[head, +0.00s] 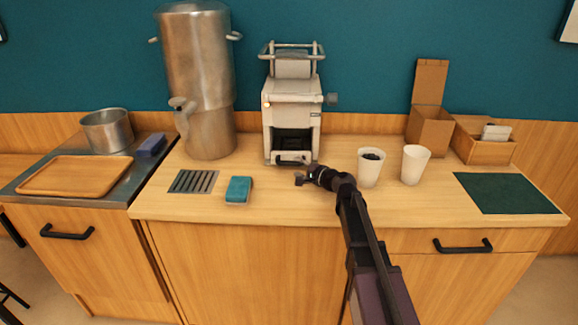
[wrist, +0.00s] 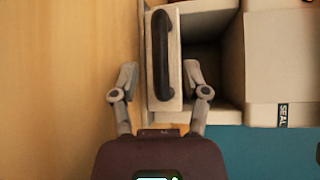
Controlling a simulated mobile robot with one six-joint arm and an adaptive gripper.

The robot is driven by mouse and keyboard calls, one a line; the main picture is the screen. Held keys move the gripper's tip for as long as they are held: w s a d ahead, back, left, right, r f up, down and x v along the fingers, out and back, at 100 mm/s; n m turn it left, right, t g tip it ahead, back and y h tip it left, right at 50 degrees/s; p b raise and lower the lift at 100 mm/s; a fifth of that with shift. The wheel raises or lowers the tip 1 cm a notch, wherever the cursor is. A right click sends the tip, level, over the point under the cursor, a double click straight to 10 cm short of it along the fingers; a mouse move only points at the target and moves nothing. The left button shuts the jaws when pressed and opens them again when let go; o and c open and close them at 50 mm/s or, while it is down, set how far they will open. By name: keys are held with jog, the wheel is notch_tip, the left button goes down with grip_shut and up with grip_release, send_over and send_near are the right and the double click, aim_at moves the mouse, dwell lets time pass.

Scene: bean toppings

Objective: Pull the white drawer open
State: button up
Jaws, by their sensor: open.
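The white machine (head: 291,108) stands against the back wall on the counter, with a dark opening in its lower front. The white drawer (head: 294,158) sits at its base. In the wrist view the drawer front (wrist: 176,92) carries a black bar handle (wrist: 160,55). My gripper (head: 301,179) is just in front of the machine's base. In the wrist view my gripper (wrist: 162,80) is open, with one finger on each side of the handle's near end. The handle appears between the fingers, with gaps visible; I cannot tell the depth between them.
Right of my arm stand a white cup with dark contents (head: 371,168) and another white cup (head: 414,164). A blue sponge (head: 239,190) and a drain grate (head: 193,181) lie to the left. A large metal urn (head: 197,80) stands left of the machine.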

aim_at(291, 164)
jog(key=shift+b+x, duration=0.3)
jog(key=shift+x, duration=2.15)
grip_shut()
